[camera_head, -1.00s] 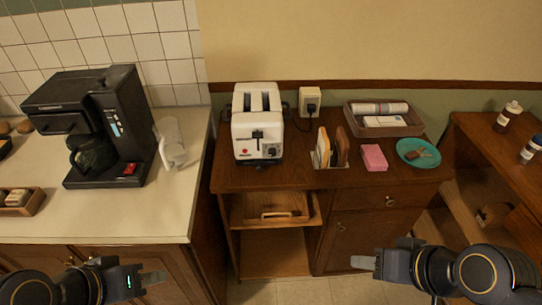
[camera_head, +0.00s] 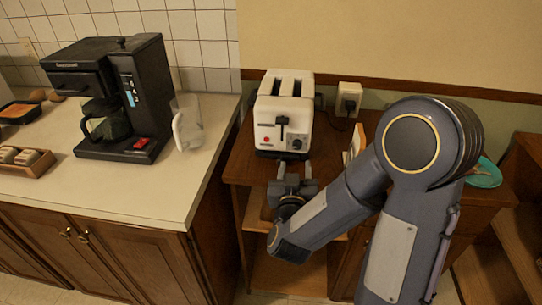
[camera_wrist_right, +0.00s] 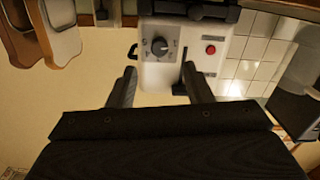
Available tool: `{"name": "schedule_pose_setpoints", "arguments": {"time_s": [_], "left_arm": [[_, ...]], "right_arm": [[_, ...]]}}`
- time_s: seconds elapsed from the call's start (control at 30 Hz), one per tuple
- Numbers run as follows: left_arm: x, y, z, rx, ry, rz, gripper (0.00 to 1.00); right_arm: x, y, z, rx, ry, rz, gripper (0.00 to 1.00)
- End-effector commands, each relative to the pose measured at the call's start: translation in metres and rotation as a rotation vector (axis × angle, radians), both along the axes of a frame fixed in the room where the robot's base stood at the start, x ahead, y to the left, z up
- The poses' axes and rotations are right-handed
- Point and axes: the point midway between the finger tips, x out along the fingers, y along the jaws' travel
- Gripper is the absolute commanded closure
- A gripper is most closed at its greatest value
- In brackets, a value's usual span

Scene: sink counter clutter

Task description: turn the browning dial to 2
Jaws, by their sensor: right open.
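The white toaster (camera_head: 283,120) stands upright on the brown wooden cabinet, its front toward me. Its dark round browning dial (camera_head: 297,143) is low on the right of the front. The wrist view is upside down and shows the dial (camera_wrist_right: 159,46) with small marks around it that are too small to read. My right gripper (camera_head: 293,168) is open and empty just in front of the toaster. In the right wrist view, its two fingers (camera_wrist_right: 160,84) are apart, with the dial between and beyond them, not visibly touched. My left gripper is out of view.
The toaster's lever (camera_head: 282,125) and a red button (camera_wrist_right: 211,49) are close to the dial. A coffee maker (camera_head: 110,95) and glass pitcher (camera_head: 187,125) stand on the left counter. My right arm hides much of the cabinet top; a teal plate (camera_head: 485,173) shows behind it.

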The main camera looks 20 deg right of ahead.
Motion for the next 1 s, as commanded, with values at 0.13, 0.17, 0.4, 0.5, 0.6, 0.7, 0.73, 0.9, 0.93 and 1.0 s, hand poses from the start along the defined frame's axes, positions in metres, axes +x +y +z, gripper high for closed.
{"name": "schedule_pose_setpoints", "arguments": {"time_s": [0.13,0.17,0.4,0.5,0.6,0.7,0.73,0.9,0.93,1.0], "left_arm": [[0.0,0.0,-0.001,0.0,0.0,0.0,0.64],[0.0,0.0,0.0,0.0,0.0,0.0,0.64],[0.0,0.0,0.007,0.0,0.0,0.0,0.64],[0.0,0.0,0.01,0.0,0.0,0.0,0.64],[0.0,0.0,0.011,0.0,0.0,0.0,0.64],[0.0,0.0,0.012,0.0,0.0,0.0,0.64],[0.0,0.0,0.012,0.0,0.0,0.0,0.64],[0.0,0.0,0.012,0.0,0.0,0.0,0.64],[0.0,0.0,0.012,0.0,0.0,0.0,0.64],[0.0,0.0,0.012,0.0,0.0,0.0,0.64]], "right_arm": [[0.002,-0.005,0.0,-0.042,-0.011,-0.03,0.54],[0.005,-0.007,0.0,-0.043,-0.013,-0.032,0.54],[0.036,-0.027,0.001,-0.041,-0.013,-0.032,0.54],[0.049,-0.034,0.001,-0.041,-0.012,-0.031,0.54],[0.058,-0.04,0.001,-0.041,-0.012,-0.03,0.54],[0.063,-0.043,0.0,-0.04,-0.011,-0.028,0.54],[0.064,-0.043,0.0,-0.04,-0.011,-0.028,0.54],[0.065,-0.043,0.0,-0.04,-0.011,-0.027,0.54],[0.064,-0.043,0.0,-0.039,-0.012,-0.027,0.54],[0.064,-0.043,0.0,-0.039,-0.012,-0.027,0.57]]}}
